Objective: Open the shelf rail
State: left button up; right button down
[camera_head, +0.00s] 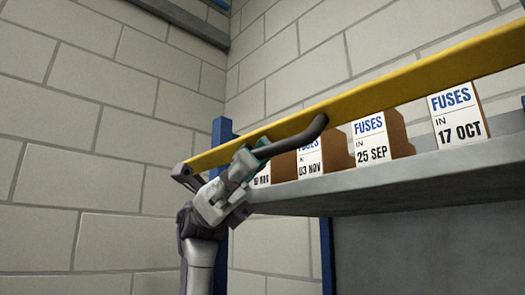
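The shelf rail (400,90) is a long yellow bar running across the front of the shelf, above its deck, from its left end low in the picture up to the right edge. A dark curved handle (300,138) sits on the rail towards its left end. My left gripper (252,163) is at the left end of this handle, just below the rail, and seems to touch it. Its fingertips are partly hidden, so I cannot tell whether they are closed around the handle. My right gripper is not in view.
Several brown boxes with white FUSES labels (370,138) stand on the grey shelf (400,182) behind the rail. A blue upright (222,131) rises behind the rail's left end. A block wall (95,130) lies to the left, with free room before it.

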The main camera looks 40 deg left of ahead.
pick_arm(q)
jog(key=a+f, duration=0.4)
jog(key=a, duration=0.6)
jog(key=shift+s+a, duration=0.15)
jog(key=shift+s, duration=0.2)
dwell(0.4)
jog(key=shift+p, duration=0.3)
